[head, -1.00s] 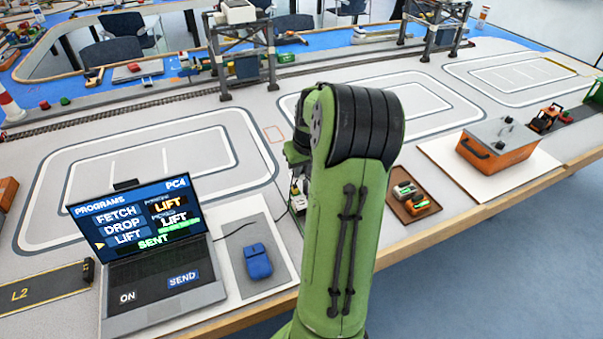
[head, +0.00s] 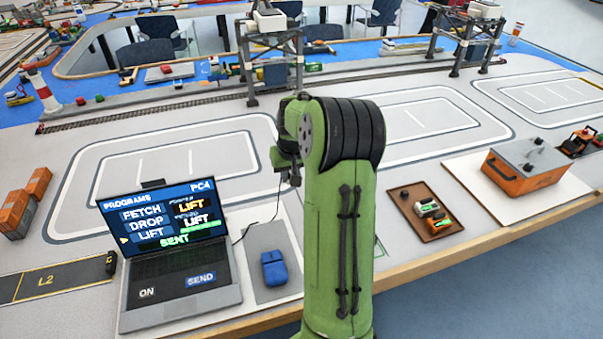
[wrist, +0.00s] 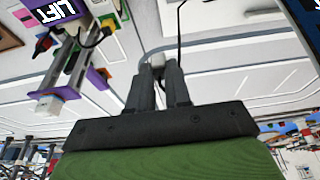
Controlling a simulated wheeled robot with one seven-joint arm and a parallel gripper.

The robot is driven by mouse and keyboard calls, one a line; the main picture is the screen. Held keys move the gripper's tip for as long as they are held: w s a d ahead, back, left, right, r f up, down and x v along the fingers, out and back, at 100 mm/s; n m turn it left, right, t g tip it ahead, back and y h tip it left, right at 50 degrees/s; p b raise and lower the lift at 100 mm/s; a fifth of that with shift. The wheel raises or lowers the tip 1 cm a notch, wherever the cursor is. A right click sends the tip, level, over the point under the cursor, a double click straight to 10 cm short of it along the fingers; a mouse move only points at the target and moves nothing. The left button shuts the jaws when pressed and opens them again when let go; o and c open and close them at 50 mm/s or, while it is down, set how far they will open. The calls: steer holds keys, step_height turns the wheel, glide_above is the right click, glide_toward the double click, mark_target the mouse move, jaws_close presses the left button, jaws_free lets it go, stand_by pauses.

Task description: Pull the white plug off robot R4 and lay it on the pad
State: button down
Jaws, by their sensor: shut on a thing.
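In the wrist view my gripper (wrist: 159,80) is shut on the white plug (wrist: 157,60), held at the fingertips. A dark cable (wrist: 179,25) runs from the plug to the top of that view.
A brown tray (head: 408,206) with small parts and an orange box (head: 524,168) stand to the right. Gantry cranes (head: 272,50) stand at the back.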

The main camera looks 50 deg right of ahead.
steer(key=w+a+p, duration=0.2)
steer(key=w+a, duration=0.1)
steer(key=w, duration=0.4)
steer(key=shift+w+a, duration=0.25)
steer(key=shift+a, duration=0.1)
step_height(320, 180, down, 15)
steer(key=b, duration=1.1)
steer(key=shift+f, duration=0.1)
steer(key=shift+f+b, duration=0.35)
steer(key=shift+f, duration=0.25)
stand_by(0.7)
steer(key=c, duration=1)
jaws_free()
steer(key=shift+r, duration=0.1)
